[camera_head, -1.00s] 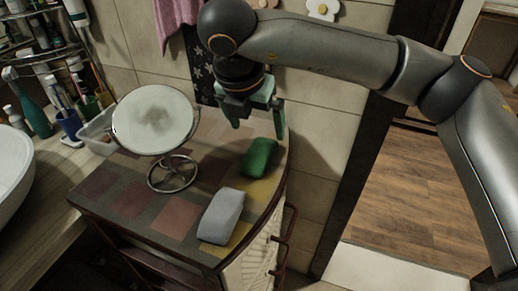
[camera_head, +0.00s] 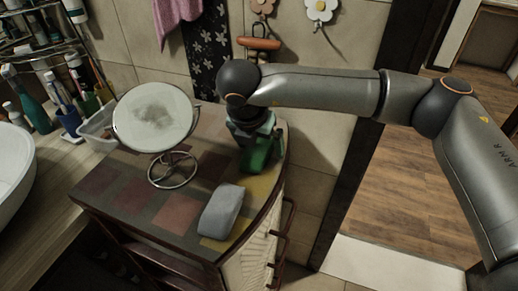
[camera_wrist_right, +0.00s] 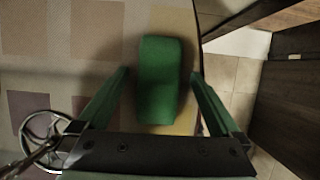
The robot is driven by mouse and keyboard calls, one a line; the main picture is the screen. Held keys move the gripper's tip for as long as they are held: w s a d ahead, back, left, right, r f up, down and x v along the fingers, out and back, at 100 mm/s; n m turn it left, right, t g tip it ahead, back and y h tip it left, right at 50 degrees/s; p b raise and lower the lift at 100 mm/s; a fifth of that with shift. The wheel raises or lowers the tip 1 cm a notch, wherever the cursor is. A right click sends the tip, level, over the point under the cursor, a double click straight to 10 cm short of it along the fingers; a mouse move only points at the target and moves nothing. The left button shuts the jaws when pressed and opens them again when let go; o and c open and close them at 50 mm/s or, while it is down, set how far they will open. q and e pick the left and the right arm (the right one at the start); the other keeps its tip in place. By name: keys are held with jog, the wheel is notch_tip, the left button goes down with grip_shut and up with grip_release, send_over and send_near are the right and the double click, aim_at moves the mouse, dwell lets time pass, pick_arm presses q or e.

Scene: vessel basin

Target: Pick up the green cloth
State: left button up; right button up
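The green cloth (camera_head: 256,157), a folded rounded block, lies on the tiled cabinet top near its right edge, partly hidden by my right gripper in the head view. In the right wrist view the green cloth (camera_wrist_right: 160,80) lies between the two fingers, with a gap on each side. My right gripper (camera_head: 258,163) points down over it and is open; its fingers also show in the wrist view (camera_wrist_right: 160,85). My left gripper is not in view.
A grey folded cloth (camera_head: 221,211) lies in front of the green one. A round mirror on a wire stand (camera_head: 154,118) stands to the left. A white basin (camera_head: 12,172) is at far left. The cabinet's right edge is close to the green cloth.

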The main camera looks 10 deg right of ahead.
aim_at(261, 141)
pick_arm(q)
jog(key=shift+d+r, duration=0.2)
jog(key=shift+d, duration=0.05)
pick_arm(e)
jog(key=c, duration=1.4)
jog(key=shift+r, duration=0.15)
jog(key=shift+r, duration=0.25)
notch_tip(261, 141, up, 2)
jog(key=shift+r+b, duration=0.1)
jog(key=shift+b, duration=0.4)
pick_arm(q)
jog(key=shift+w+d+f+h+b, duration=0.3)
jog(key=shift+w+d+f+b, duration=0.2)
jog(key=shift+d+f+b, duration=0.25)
pick_arm(e)
jog(key=s+a+r, duration=0.6)
jog(key=s, duration=0.1)
jog(key=s+a+r, duration=0.3)
jog(key=s+r, duration=0.1)
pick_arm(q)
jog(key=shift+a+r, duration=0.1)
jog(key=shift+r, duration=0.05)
